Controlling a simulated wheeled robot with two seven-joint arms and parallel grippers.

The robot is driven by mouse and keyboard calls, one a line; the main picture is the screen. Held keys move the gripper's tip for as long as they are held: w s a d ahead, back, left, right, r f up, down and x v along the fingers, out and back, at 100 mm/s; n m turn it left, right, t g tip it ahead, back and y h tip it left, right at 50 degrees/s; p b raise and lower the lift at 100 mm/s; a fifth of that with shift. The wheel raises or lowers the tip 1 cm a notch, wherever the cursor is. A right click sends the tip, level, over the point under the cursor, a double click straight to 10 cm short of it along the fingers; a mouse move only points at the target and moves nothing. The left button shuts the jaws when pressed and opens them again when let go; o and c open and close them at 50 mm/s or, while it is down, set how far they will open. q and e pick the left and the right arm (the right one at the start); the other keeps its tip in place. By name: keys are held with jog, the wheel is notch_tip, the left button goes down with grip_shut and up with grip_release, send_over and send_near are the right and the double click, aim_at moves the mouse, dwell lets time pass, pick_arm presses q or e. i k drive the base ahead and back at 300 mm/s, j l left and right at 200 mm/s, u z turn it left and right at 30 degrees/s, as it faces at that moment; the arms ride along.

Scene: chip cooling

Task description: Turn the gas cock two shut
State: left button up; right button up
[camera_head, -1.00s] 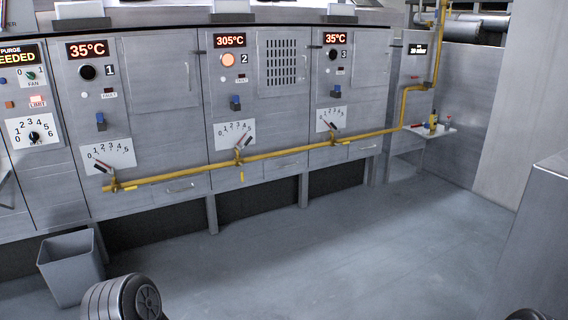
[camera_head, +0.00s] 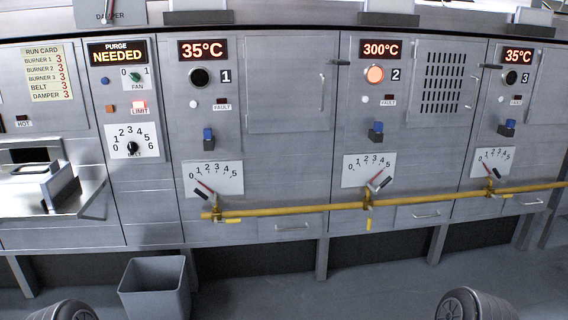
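Gas cock two (camera_head: 368,200) sits on the yellow gas pipe (camera_head: 290,209) below burner panel 2. A short yellow handle (camera_head: 369,224) hangs down below the pipe there, across it. Above it is a dial (camera_head: 355,170) with a red needle and a dark lever. Panel 2 reads 300°C and its round window (camera_head: 375,74) glows orange. Gas cock one (camera_head: 216,213) and gas cock three (camera_head: 490,190) sit on the same pipe; their panels read 35°C with dark windows. Neither of my grippers shows; only dark rounded parts of my arms show at the bottom edge.
A grey bin (camera_head: 155,287) stands on the floor at the lower left, before the cabinets. A control panel (camera_head: 124,100) reads "PURGE NEEDED" with a red LIMIT light. A metal tray (camera_head: 95,205) juts out at far left. The floor before panel 2 looks clear.

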aim_at(370, 218)
jog(key=i+z, duration=0.2)
jog(key=i, duration=0.25)
jog(key=i+j+z, duration=0.25)
jog(key=i, duration=0.2)
jog(key=i+j+z, duration=0.2)
jog(key=i, duration=0.25)
jog(key=i+j+z, duration=0.25)
jog(key=i, duration=0.2)
jog(key=i+j+z, duration=0.75)
jog(key=j+z, duration=0.15)
jog(key=i+j+z, duration=0.15)
jog(key=j+z, duration=0.15)
jog(key=j, duration=0.25)
